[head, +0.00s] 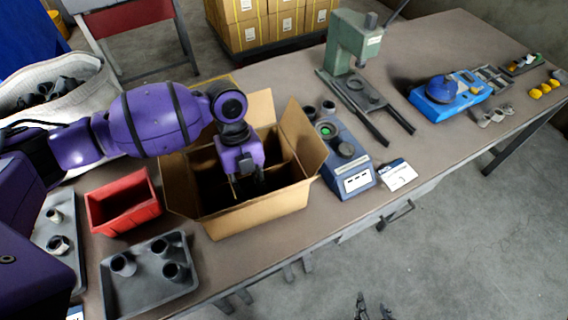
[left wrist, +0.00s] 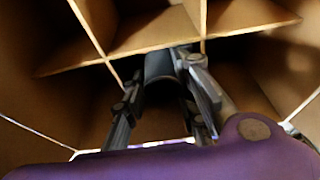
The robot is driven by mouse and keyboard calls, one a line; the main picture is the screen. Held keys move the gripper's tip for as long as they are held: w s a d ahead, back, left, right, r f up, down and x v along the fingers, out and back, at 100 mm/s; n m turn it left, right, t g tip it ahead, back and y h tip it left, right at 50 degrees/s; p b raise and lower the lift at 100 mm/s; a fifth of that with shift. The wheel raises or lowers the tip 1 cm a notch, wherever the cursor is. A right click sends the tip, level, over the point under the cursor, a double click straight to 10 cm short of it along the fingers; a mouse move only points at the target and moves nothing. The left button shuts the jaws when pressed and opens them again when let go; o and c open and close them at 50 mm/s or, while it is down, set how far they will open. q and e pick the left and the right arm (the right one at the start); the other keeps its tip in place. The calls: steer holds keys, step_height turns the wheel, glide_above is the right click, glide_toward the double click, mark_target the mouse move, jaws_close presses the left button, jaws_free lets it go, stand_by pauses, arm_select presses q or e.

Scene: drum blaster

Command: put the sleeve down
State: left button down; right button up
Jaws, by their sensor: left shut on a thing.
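My left gripper (head: 247,183) points down into an open cardboard box (head: 262,222) with dividers. In the left wrist view my left gripper (left wrist: 163,112) is shut on a dark grey sleeve (left wrist: 160,66), held between its fingers inside one of the box's compartments. The sleeve's lower end is hidden, so I cannot tell whether it touches the box floor. In the head view the sleeve is hidden by the gripper and box. My right gripper (head: 374,309) shows at the bottom edge, its fingers apart and empty, away from the table.
A grey tray (head: 150,299) with several sleeves and a red bin (head: 122,207) are left of the box. A blue device (head: 345,160) with a green light and a white card (head: 397,174) are to its right. A green press (head: 352,42) stands behind. Box flaps stick up around the arm.

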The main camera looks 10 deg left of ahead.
arm_select(q)
steer(key=c, duration=1.4)
jaws_free()
steer(key=shift+r, duration=0.1)
steer(key=shift+r, duration=0.35)
steer(key=v, duration=1.2)
steer(key=shift+r, duration=0.2)
steer(key=shift+d, duration=0.1)
